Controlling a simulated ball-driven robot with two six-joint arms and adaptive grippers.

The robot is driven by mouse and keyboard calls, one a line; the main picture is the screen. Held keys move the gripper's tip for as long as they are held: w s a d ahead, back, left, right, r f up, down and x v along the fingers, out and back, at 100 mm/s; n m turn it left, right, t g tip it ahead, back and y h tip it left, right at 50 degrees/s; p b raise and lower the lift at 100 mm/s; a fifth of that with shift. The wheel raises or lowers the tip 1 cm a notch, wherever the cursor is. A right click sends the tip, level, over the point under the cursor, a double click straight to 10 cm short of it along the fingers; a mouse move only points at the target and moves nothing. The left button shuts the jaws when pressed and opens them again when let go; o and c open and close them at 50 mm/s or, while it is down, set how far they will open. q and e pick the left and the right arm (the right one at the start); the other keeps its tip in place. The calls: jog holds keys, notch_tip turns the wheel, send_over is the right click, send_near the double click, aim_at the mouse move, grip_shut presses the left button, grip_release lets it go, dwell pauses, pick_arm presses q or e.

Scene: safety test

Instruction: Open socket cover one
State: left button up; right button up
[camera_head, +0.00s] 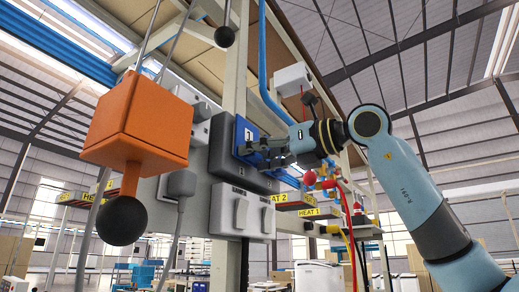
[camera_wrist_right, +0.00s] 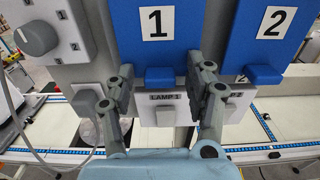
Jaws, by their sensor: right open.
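Socket cover one (camera_wrist_right: 187,22) is a blue lid with a white "1" label and a small blue tab (camera_wrist_right: 158,77) at its lower edge. It hangs down shut in the right wrist view. Part of the blue cover (camera_head: 243,130) also shows in the head view, on a dark grey socket housing. My right gripper (camera_wrist_right: 160,70) is open, with its fingers on either side of the tab; I cannot tell whether they touch it. In the head view the right gripper (camera_head: 265,152) is close against the cover's lower part. My left gripper is not seen.
A second blue cover (camera_wrist_right: 268,25), labelled "2", is down at the right. A white lamp switch (camera_wrist_right: 165,110) lies below cover one, and a grey rotary knob (camera_wrist_right: 36,38) is at the left. An orange box (camera_head: 138,122) hangs in front of the panel in the head view.

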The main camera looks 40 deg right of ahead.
grip_shut()
dwell(0.3)
